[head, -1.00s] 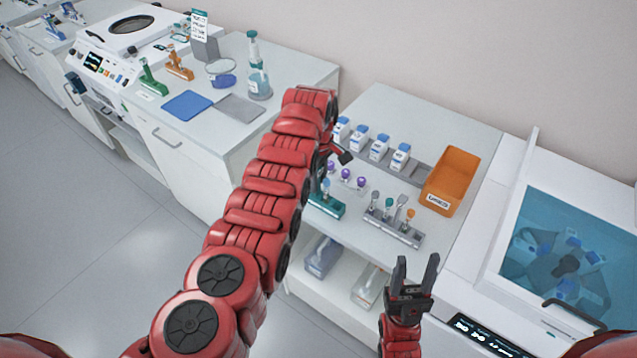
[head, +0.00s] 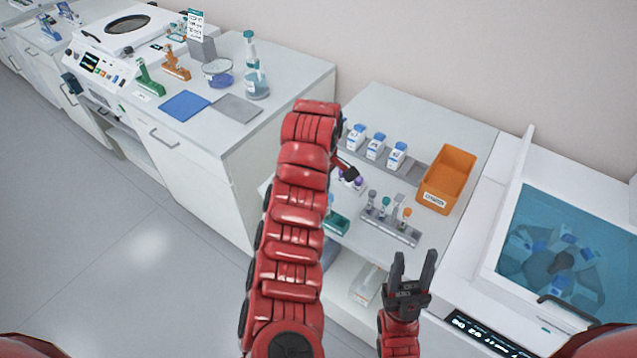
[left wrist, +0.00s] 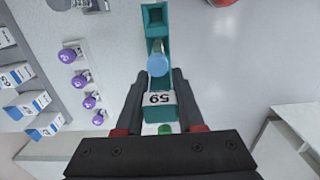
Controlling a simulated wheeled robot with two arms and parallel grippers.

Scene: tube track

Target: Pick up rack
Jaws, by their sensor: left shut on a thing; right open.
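A teal rack (head: 338,223) shows at the front left of the right-hand bench, partly hidden behind my left arm. My left gripper (left wrist: 159,82) is shut on the rack, with a finger on each side near the label. In the head view my arm mostly hides that gripper. I cannot tell how high the rack is above the bench. My right gripper (head: 411,268) is open and empty in front of the bench.
A grey rack (head: 391,231) with several tubes stands to the right of the teal rack. Purple-capped tubes (left wrist: 81,82) stand beside it. White bottles (head: 376,146) and an orange bin (head: 447,180) are farther back. A blue water bath (head: 550,245) is at right.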

